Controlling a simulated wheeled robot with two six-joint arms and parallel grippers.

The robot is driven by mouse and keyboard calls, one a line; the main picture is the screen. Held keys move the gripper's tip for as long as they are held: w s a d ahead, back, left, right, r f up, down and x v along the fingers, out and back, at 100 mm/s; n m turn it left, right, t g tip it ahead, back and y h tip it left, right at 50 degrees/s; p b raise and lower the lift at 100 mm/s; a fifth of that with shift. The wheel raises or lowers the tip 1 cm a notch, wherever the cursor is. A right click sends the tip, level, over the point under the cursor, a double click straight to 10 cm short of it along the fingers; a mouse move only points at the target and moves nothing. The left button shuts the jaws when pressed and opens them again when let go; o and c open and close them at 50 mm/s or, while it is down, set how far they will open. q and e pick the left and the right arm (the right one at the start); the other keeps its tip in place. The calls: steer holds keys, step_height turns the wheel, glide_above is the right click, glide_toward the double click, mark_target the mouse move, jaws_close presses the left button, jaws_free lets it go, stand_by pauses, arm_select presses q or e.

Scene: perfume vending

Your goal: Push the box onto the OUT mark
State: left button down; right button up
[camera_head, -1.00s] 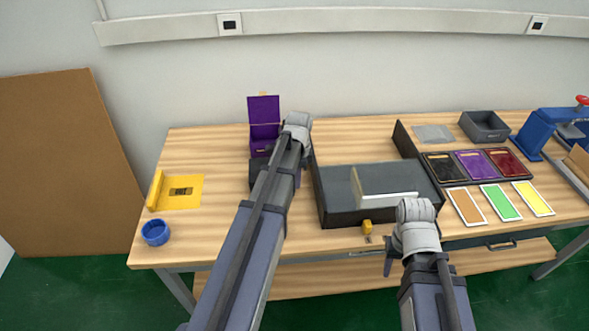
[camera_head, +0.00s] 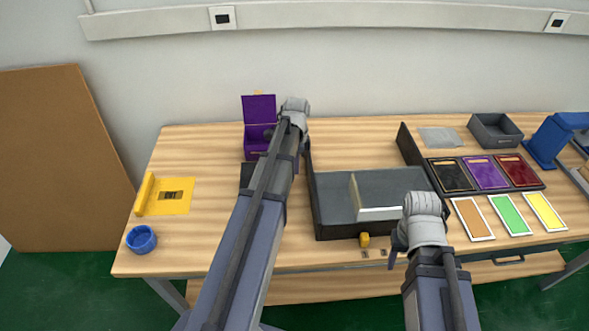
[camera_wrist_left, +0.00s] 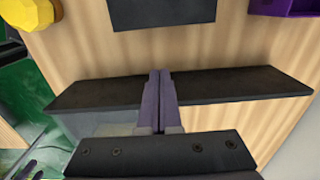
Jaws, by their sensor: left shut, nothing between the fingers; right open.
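The purple box (camera_head: 258,138) stands at the back of the table with its lid raised. Its edge also shows at the top right of the left wrist view (camera_wrist_left: 285,8). The yellow mark (camera_head: 180,195) with a black label, apparently the OUT mark, lies at the table's left. My left gripper (camera_wrist_left: 160,75) is shut and empty, over the dark tray's left wall and right of the box. My left arm hides part of the box's right side in the head view. My right gripper (camera_head: 400,243) is open near the front edge; its fingers are partly hidden.
A dark pad (camera_head: 247,177) lies in front of the box. The dark tray (camera_head: 335,182) with a white-edged divider is right of my left arm. A blue ring-shaped cup (camera_head: 141,240) sits front left. A yellow knob (camera_head: 364,240) is at the tray's front. Table between box and mark is clear.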

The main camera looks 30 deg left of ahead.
arm_select(q)
step_height(320, 180, down, 9)
steer(key=b, duration=0.8)
steer(key=shift+r, duration=0.15)
steer(key=shift+s+a, duration=0.2)
steer(key=s+a, duration=0.1)
steer(key=a, duration=0.1)
steer(key=shift+s+a+r, duration=0.1)
steer(key=shift+s+a, duration=0.3)
steer(key=shift+a, duration=0.1)
steer(key=s+a, duration=0.6)
steer(key=a, duration=0.3)
steer(key=s+a, duration=0.5)
steer(key=a, duration=0.5)
steer(key=s+a, duration=0.6)
steer(key=a, duration=0.3)
steer(key=shift+s+a, duration=0.3)
steer(key=shift+a, duration=0.05)
steer(key=shift+d, duration=0.1)
